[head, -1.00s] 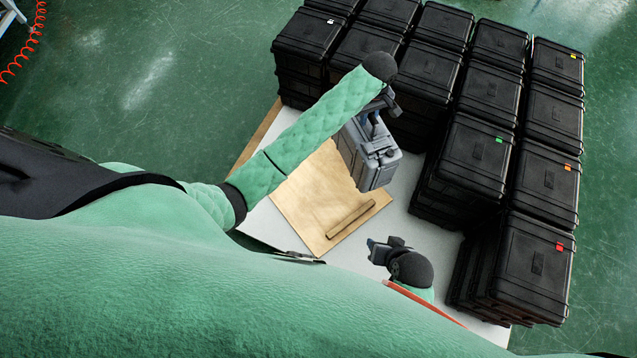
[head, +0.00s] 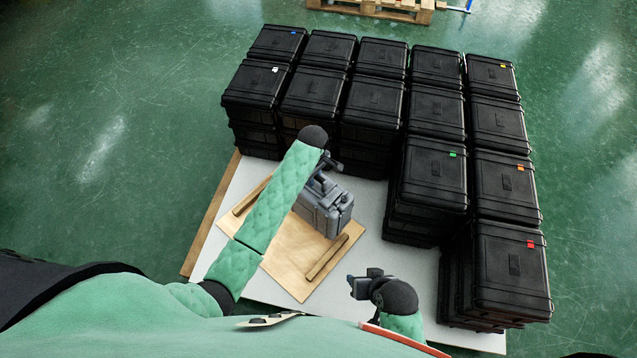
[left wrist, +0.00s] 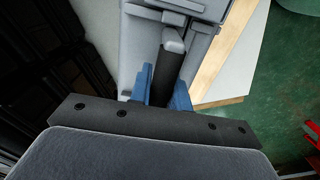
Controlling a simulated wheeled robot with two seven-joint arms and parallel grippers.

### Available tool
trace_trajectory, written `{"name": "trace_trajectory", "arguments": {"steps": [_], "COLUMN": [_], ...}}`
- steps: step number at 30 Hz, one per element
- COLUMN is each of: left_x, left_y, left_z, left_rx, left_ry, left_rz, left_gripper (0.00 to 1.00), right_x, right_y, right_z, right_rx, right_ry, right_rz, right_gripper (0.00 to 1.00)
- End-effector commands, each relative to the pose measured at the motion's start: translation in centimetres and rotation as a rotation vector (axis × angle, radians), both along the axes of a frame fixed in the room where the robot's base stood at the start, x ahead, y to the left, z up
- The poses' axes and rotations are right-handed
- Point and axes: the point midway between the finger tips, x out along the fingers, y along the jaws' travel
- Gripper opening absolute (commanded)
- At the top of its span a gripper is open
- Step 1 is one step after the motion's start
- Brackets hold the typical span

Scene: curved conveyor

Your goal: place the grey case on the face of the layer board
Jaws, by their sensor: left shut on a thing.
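The grey case (head: 325,207) is upright, with its handle at the top, over the right part of the tan layer board (head: 285,262). I cannot tell whether its underside touches the board. My left gripper (head: 326,165) is above the case and shut on its handle. In the left wrist view the blue fingertips (left wrist: 162,95) sit on both sides of the dark handle, with the grey case (left wrist: 205,48) behind. My arm hides part of the board. My right gripper (head: 362,287) is right of the board, apart from the case; its jaw gap is unclear.
Two wooden strips lie on the board, one at the front right (head: 327,257) and one at the back left (head: 250,196). Stacked black cases (head: 435,185) stand behind and to the right on a pale sheet (head: 400,262). Bare sheet lies between board and stacks.

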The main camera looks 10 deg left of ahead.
Motion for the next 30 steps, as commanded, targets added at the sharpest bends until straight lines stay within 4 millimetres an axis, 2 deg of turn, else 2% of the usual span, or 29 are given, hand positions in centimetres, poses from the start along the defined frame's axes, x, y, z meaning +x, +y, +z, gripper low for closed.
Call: {"name": "trace_trajectory", "arguments": {"steps": [6,12,20,30], "left_x": [1.9,3.0,3.3,3.2], "left_y": [3.1,4.9,5.5,5.5], "left_z": [-1.8,-3.1,-3.9,-7.3], "left_rx": [0.001,0.001,-0.001,0.000], "left_ry": [-0.002,-0.003,-0.003,-0.002], "left_rz": [0.001,0.000,-0.001,0.000], "left_gripper": [0.00,0.00,0.00,0.00], "right_x": [0.2,-0.2,-1.0,-0.4], "right_y": [0.0,0.0,0.0,0.0], "right_z": [0.3,0.2,-0.2,0.0], "right_rx": [0.001,0.001,0.001,0.000], "right_ry": [-0.004,0.002,0.015,0.005], "right_rz": [0.000,0.000,0.000,0.000], "right_gripper": [0.45,0.45,0.45,0.45]}}
